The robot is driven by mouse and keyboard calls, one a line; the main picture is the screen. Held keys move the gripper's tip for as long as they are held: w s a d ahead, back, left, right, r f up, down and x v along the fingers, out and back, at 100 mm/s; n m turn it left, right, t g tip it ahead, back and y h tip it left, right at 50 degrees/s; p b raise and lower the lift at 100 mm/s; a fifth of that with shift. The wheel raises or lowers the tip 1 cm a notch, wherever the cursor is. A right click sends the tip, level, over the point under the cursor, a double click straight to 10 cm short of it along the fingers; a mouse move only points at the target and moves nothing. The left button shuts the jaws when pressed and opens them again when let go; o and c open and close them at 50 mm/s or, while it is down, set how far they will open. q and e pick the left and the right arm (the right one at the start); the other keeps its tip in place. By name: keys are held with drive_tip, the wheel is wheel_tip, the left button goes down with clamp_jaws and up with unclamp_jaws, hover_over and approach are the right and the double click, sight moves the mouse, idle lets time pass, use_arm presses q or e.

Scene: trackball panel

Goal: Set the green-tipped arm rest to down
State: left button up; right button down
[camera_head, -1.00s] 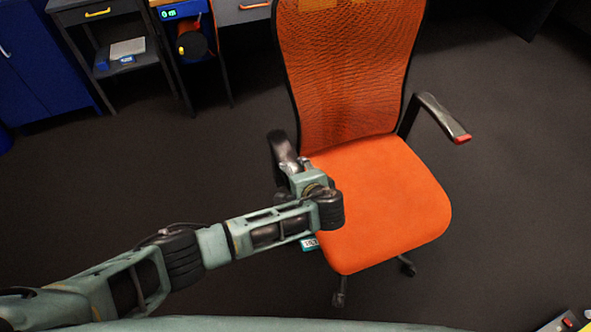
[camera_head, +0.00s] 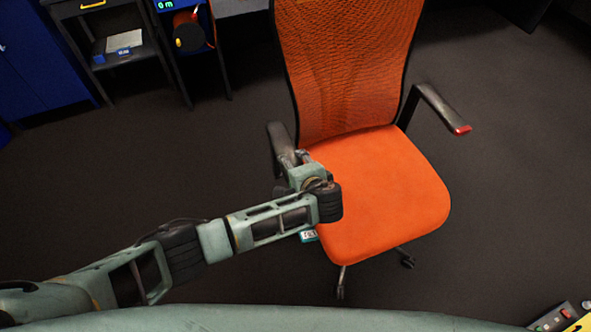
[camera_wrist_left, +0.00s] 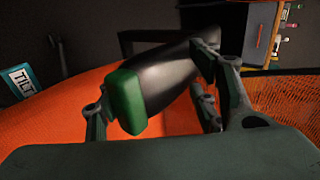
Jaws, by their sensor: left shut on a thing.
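The orange office chair (camera_head: 375,190) stands in front of me. Its left arm rest (camera_head: 277,142) is black and is partly hidden behind my left gripper (camera_head: 296,160) in the head view. In the left wrist view the arm rest's green tip (camera_wrist_left: 129,102) and black body (camera_wrist_left: 165,72) lie between the fingers of my left gripper (camera_wrist_left: 152,100). The left gripper is shut on this arm rest. The arm rest on the other side (camera_head: 440,106) has a red tip. My right gripper does not show.
A label reading TILT (camera_wrist_left: 20,80) sits by the seat edge, and it also shows in the head view (camera_head: 308,236). A dark shelf cart (camera_head: 125,55) and a blue cabinet (camera_head: 35,70) stand at the back left. The floor right of the chair is clear.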

use_arm(q)
drive_tip(key=shift+s+a+f, duration=0.25)
drive_tip(key=shift+f, duration=0.2)
drive_tip(key=shift+s+d+r, duration=0.1)
drive_tip(key=v, duration=1.2)
drive_tip(key=shift+w+d+r, duration=0.15)
drive_tip(key=shift+w+r, duration=0.1)
drive_tip(key=shift+r, duration=0.05)
